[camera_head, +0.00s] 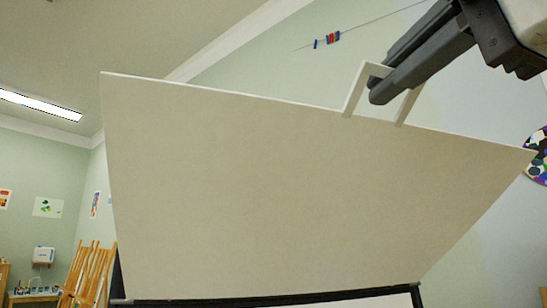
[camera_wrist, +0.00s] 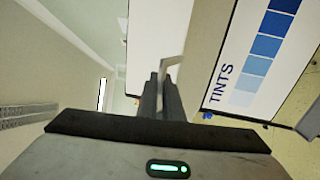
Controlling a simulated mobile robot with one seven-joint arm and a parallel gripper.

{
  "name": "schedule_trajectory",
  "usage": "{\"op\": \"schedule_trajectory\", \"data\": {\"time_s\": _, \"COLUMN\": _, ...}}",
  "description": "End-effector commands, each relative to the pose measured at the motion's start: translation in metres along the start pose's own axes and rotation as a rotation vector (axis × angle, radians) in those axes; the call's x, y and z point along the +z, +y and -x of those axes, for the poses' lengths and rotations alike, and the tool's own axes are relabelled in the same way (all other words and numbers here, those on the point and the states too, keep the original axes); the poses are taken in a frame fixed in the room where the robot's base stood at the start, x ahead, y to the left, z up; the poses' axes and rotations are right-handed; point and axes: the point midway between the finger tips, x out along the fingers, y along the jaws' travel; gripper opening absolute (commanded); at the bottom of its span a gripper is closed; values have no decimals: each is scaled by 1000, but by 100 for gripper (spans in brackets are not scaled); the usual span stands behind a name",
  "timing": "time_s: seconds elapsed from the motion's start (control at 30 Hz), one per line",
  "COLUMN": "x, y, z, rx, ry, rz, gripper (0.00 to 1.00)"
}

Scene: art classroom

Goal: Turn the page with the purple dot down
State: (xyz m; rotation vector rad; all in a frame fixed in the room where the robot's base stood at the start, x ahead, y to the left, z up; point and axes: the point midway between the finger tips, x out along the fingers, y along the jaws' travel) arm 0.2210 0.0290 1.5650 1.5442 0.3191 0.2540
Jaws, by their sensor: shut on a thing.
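A large beige page (camera_head: 300,190) fills the middle of the head view, tilted, with its wide edge up. A white loop handle (camera_head: 354,90) stands on its top edge. My gripper (camera_head: 382,86) comes in from the upper right and is shut on this handle. No purple dot shows in either view. A black frame bar (camera_head: 265,299) runs along the page's lower edge. The page hides most of what lies behind it.
A chart with blue squares and the word TINTS (camera_wrist: 262,50) is at the right of the wrist view. Wooden easels (camera_head: 85,275) stand at the far left. A multicoloured palette shape (camera_head: 538,155) is at the right edge. Open room shows left of the page.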

Motion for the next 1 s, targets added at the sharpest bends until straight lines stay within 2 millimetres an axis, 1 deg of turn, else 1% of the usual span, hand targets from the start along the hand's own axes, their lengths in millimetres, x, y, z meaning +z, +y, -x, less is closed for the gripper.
{"op": "schedule_trajectory", "data": {"time_s": 0.03, "x": 0, "y": -7, "z": 3, "rx": 1, "ry": 0, "rz": 1, "gripper": 0}}
{"op": "schedule_trajectory", "data": {"time_s": 0.2, "x": 0, "y": -20, "z": 12, "rx": 1, "ry": -1, "rz": 1, "gripper": 0}}
{"op": "schedule_trajectory", "data": {"time_s": 0.6, "x": 0, "y": -43, "z": 31, "rx": 4, "ry": -1, "rz": 1, "gripper": 0}}
{"op": "schedule_trajectory", "data": {"time_s": 1.0, "x": 0, "y": -45, "z": 34, "rx": 7, "ry": -1, "rz": 1, "gripper": 0}}
